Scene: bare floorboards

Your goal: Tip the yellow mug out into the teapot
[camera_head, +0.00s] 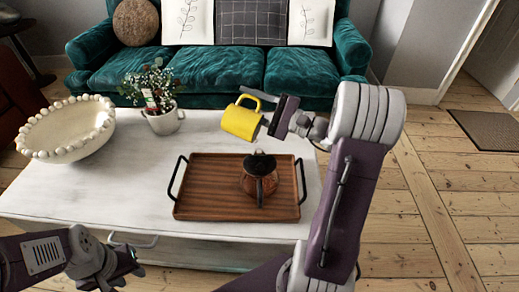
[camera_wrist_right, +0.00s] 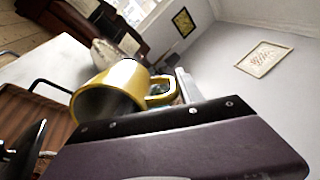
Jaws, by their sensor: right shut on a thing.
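The yellow mug (camera_head: 240,121) is in the air above the tray, up and to the left of the teapot in the head view. It is strongly tilted, with its handle uppermost. My right gripper (camera_head: 273,113) is shut on it at the handle side. In the right wrist view the mug (camera_wrist_right: 125,78) shows its open mouth facing down and to the left; its inside looks grey and I see no contents. The teapot (camera_head: 260,186), brownish glass with a black top, stands upright on the tray, apart from the mug. My left gripper (camera_head: 128,268) is low at the left, empty; its jaw opening is unclear.
The wooden tray (camera_head: 205,188) with black handles lies on the white table (camera_head: 100,185). A beaded white bowl (camera_head: 65,130) and a potted plant (camera_head: 163,120) stand at the left. A teal sofa (camera_head: 215,70) is behind. Bare table lies left of the tray.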

